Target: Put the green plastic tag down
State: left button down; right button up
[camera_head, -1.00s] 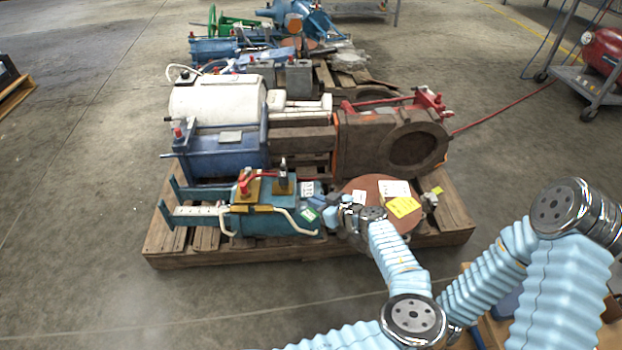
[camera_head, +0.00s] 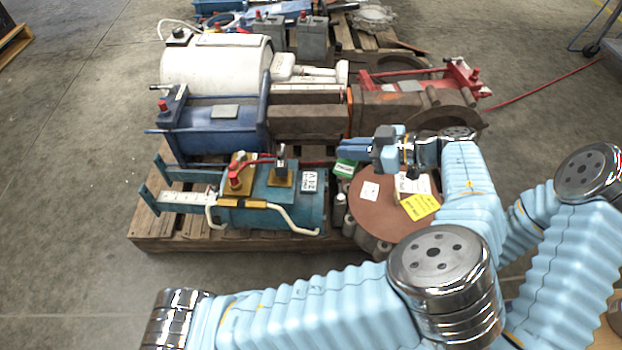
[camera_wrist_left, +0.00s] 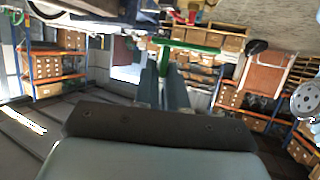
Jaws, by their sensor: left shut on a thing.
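My left gripper (camera_head: 356,150) is shut on the green plastic tag (camera_head: 344,168). It holds the tag above the pallet, between the teal machine (camera_head: 265,204) and the brown round disc (camera_head: 374,207). The tag is small, with white marking, and hangs at the fingertips. In the left wrist view the green tag (camera_wrist_left: 187,46) shows edge-on at the finger ends. The teal machine has a white printed label (camera_head: 310,181). The brown disc carries white papers and a yellow tag (camera_head: 420,206). My right gripper is not in view.
The wooden pallet (camera_head: 160,232) is crowded. A blue cylinder unit (camera_head: 213,127), a white tank (camera_head: 215,66) and a rusty pump with a red frame (camera_head: 455,82) stand behind. A red hose (camera_head: 545,85) runs right. Concrete floor at the left is clear.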

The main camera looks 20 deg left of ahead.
pick_arm(q)
jog(key=s+a+f+t+b, duration=0.1)
jog(key=s+a, duration=0.4)
jog(key=s, duration=0.7)
jog(key=m+b, duration=0.1)
jog(key=b, duration=0.2)
send_over(313, 187)
jog(key=f, duration=0.9)
jog(key=shift+s+d+f, duration=0.1)
jog(key=shift+s+f, duration=0.1)
jog(key=shift+s, duration=0.2)
jog(key=shift+w+f+b, duration=0.2)
jog(key=shift+b, duration=0.1)
jog(key=shift+w+f+b, duration=0.15)
jog(key=shift+f+b, duration=0.1)
jog(key=shift+f, duration=0.65)
jog(key=shift+w+f+b, duration=0.1)
jog(key=shift+f+b, duration=0.15)
jog(key=shift+f, duration=0.65)
